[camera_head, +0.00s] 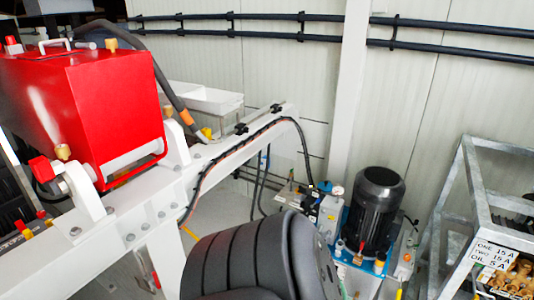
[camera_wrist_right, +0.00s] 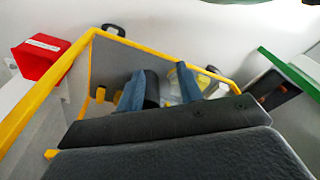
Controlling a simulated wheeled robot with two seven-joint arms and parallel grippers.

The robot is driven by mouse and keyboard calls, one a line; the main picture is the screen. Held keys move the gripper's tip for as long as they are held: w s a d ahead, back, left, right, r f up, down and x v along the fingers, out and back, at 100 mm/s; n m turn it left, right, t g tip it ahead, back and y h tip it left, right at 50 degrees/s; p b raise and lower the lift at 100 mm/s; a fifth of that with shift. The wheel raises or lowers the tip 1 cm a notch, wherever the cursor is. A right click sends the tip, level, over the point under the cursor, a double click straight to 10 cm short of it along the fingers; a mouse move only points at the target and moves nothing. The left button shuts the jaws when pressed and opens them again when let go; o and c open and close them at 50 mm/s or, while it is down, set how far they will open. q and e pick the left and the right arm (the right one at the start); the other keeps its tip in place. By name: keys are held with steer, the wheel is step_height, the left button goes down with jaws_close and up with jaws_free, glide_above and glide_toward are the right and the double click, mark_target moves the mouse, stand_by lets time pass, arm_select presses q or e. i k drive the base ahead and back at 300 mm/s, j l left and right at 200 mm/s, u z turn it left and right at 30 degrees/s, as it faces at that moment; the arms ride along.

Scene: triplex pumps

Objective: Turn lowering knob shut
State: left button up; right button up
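I cannot tell which part is the lowering knob. Small red and yellow fittings (camera_head: 379,262) sit low at the foot of a black motor (camera_head: 377,205) in the head view. The motor stands on a blue unit with a grey block (camera_head: 330,213) at its left. In the right wrist view my right gripper (camera_wrist_right: 165,84) shows two blue-grey fingers apart, with a gap between them. A black part lies against the left finger, and I cannot tell what it is. The dark gripper body hides what is below. My left gripper is in neither view.
A red box machine (camera_head: 115,105) sits on a white beam (camera_head: 165,195) at left. A metal rack (camera_head: 462,190) with brass parts stands at right. In the wrist view, a yellow-edged frame (camera_wrist_right: 55,83), a red box (camera_wrist_right: 40,57) and a green-edged panel (camera_wrist_right: 290,70) surround the gripper.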

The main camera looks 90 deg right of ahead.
mark_target(407, 258)
steer(key=z, duration=4)
